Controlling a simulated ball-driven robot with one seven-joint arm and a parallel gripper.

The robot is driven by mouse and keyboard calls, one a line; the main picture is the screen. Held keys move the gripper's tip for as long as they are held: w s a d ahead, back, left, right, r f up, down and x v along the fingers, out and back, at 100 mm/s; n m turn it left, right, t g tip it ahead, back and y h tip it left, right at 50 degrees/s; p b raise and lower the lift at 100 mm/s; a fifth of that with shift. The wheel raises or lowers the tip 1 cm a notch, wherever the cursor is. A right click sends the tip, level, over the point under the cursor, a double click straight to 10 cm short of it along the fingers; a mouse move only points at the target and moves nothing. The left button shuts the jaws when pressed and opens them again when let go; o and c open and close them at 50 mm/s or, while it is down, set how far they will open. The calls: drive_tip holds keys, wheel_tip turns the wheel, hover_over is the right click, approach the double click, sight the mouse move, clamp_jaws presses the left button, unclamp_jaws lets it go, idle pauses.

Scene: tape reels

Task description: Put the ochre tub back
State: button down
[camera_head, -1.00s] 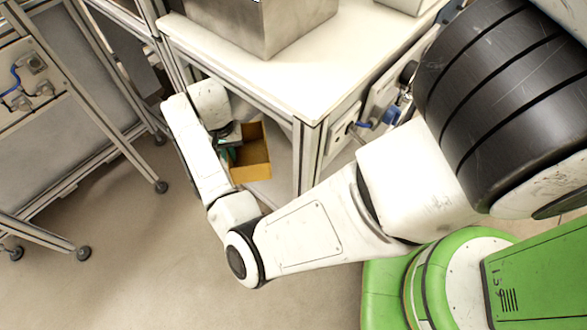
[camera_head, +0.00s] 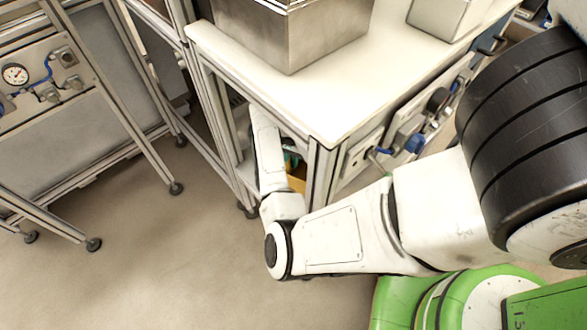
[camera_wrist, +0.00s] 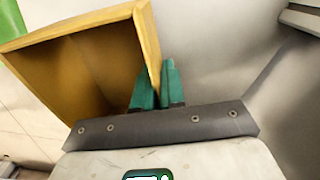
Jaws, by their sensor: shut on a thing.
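The ochre tub (camera_head: 297,184) is under the white-topped table, mostly hidden in the head view by my arm and the table's frame. In the wrist view the tub (camera_wrist: 100,60) fills the upper left, with its open, empty-looking inside showing. My gripper (camera_wrist: 154,82) has teal fingertips, one on each side of the tub's right wall, and is shut on that wall. In the head view only a little of my gripper (camera_head: 291,158) shows, beneath the table's edge.
The white table (camera_head: 330,90) carries a large metal bin (camera_head: 290,35) and a second metal box (camera_head: 444,16). The table's post (camera_head: 318,175) is close to the tub. A wheeled frame (camera_head: 120,120) stands at left. The floor in front is clear.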

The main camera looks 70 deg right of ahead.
drive_tip(key=shift+f+b, duration=0.55)
drive_tip(key=shift+f, duration=1.3)
drive_tip(key=shift+f, duration=0.1)
drive_tip(key=c, duration=1.2)
unclamp_jaws()
drive_tip(key=shift+r+p, duration=1.15)
drive_tip(key=shift+r, duration=2.7)
